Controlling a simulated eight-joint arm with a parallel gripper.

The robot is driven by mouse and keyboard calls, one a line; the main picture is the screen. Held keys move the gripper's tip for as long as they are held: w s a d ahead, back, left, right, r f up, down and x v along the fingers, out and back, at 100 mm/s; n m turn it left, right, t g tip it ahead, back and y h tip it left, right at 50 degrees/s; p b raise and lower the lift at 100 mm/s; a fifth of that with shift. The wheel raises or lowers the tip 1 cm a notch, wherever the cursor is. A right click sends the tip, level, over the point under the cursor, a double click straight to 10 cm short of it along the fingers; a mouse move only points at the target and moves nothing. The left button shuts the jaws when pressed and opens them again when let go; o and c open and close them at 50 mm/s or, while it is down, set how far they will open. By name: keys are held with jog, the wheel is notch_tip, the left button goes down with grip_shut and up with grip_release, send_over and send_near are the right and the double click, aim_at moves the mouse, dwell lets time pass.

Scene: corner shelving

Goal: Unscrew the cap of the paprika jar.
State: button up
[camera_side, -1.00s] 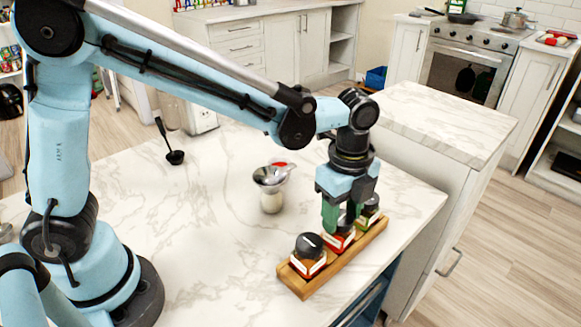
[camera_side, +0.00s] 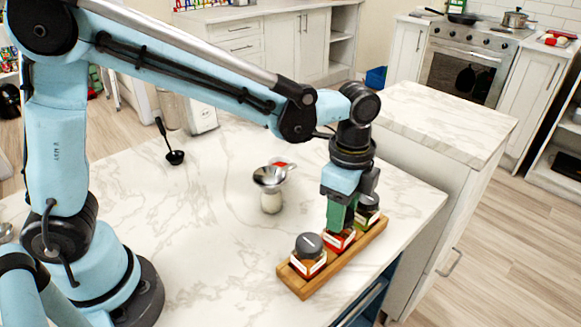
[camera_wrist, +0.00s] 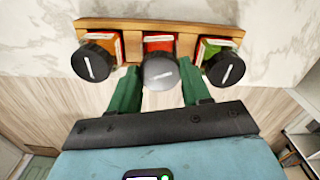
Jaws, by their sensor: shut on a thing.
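The jar with red contents, which fits paprika (camera_side: 338,240), stands in the middle of a wooden rack (camera_side: 308,287); its label is too small to read. It also shows in the wrist view (camera_wrist: 158,44). Its dark round cap (camera_wrist: 160,72) sits over the jar between the green fingers of my gripper (camera_wrist: 160,86). My gripper (camera_side: 340,218) points down from above and is shut on this cap. In the side view the fingers hide the cap. I cannot tell whether the cap is loose.
An orange-brown jar (camera_side: 308,264) stands at the near end of the rack, a green jar (camera_side: 367,220) at the far end, close to my gripper. A metal funnel (camera_side: 269,177) on a pale jar and a black ladle (camera_side: 173,156) stand clear. The counter's right edge is near.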

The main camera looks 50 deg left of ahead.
jog(key=shift+r, duration=1.55)
jog(key=shift+a, duration=0.15)
jog(key=a+n, duration=0.6)
jog(key=a, duration=0.8)
jog(key=n, duration=0.7)
send_over(213, 176)
jog(key=f, duration=0.7)
jog(key=shift+d, duration=0.2)
jog(key=shift+a+f, duration=0.35)
jog(key=shift+f, duration=1.9)
